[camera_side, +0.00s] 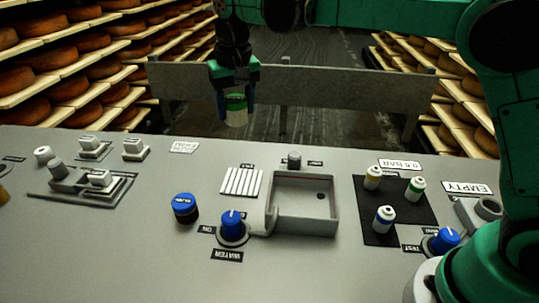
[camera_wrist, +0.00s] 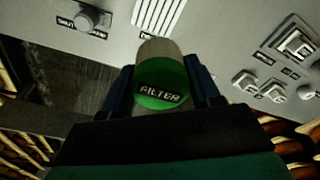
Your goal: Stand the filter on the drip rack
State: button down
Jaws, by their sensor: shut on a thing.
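The filter (camera_side: 236,108) is a pale cylinder with a green band in the side view. In the wrist view its green end (camera_wrist: 162,84) reads FILTER. My gripper (camera_side: 235,98) is shut on it, with one finger on each side, and holds it in the air above the far edge of the counter. The drip rack, which I take to be the white slatted piece (camera_side: 242,182), lies bare on the counter left of the basin. Part of the slats (camera_wrist: 158,12) shows at the top of the wrist view, apart from the filter.
A grey basin (camera_side: 334,215) sits right of the slats. Blue knobs (camera_side: 185,208) stand in front of the rack. Small capped bottles (camera_side: 384,219) stand on a black mat (camera_side: 427,211) at right. A grey rail (camera_side: 330,84) runs behind the counter.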

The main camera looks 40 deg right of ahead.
aim_at(240, 125)
notch_tip(240, 125, down, 15)
jog(key=shift+r, duration=0.1)
dwell(0.4)
jog(key=shift+c, duration=1)
grip_release()
jog(key=shift+f, duration=0.2)
jog(key=shift+r, duration=0.1)
jog(key=r, duration=0.4)
jog(key=s+r, duration=0.1)
jog(key=r, duration=0.7)
jog(key=shift+s+a, duration=0.1)
jog(key=shift+s, duration=0.15)
jog(key=s+d+n+t, duration=0.2)
jog(key=s+d+t, duration=0.3)
jog(key=s, duration=1)
jog(key=d, duration=0.3)
jog(key=shift+d+t, duration=0.35)
jog(key=shift+t, duration=0.05)
